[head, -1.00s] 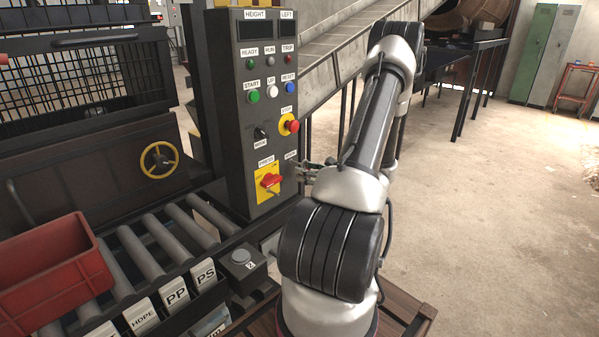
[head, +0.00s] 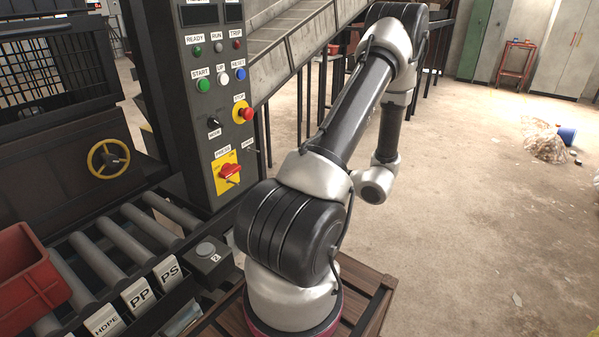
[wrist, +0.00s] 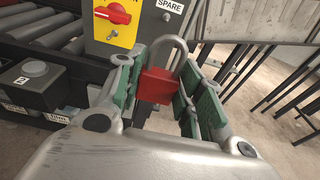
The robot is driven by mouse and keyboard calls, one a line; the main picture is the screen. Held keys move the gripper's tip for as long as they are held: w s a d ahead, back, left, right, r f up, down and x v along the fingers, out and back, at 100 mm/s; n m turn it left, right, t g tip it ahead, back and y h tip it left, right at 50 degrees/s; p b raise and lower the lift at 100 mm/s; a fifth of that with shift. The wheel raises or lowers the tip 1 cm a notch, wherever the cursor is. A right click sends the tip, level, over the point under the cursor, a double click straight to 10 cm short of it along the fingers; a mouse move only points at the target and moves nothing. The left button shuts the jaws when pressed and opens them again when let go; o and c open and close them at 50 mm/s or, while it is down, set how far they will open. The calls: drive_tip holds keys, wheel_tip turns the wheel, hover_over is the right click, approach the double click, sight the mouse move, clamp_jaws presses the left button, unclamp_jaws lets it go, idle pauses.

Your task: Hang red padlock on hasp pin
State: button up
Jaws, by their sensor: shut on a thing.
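In the wrist view the red padlock (wrist: 155,86) hangs upright between the fingers of my gripper (wrist: 154,95), its grey shackle (wrist: 167,48) pointing up. The green-padded fingers are shut on its body. Beyond it is the grey control panel with a red rotary switch (wrist: 119,12) on a yellow plate. A small dark pin-like piece (wrist: 166,16) sticks out below the SPARE label; I cannot tell for certain that it is the hasp pin. The shackle shows below it, apart in the picture. In the head view my arm hides my gripper and the padlock.
The control panel (head: 208,110) stands left of my arm in the head view. A roller conveyor (head: 128,230), a button box (head: 207,257) and a red crate (head: 25,270) lie at lower left. A sloping conveyor (head: 290,35) runs behind. The floor at right is largely open.

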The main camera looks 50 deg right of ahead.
drive_tip(key=shift+r, duration=0.45)
drive_tip(key=shift+s, duration=0.1)
drive_tip(key=shift+s+d, duration=0.2)
drive_tip(key=shift+s, duration=1.8)
drive_tip(key=shift+s, duration=0.2)
drive_tip(key=shift+s+d, duration=0.15)
drive_tip(key=shift+s, duration=1.35)
drive_tip(key=shift+s+d, duration=0.1)
drive_tip(key=shift+s, duration=1.35)
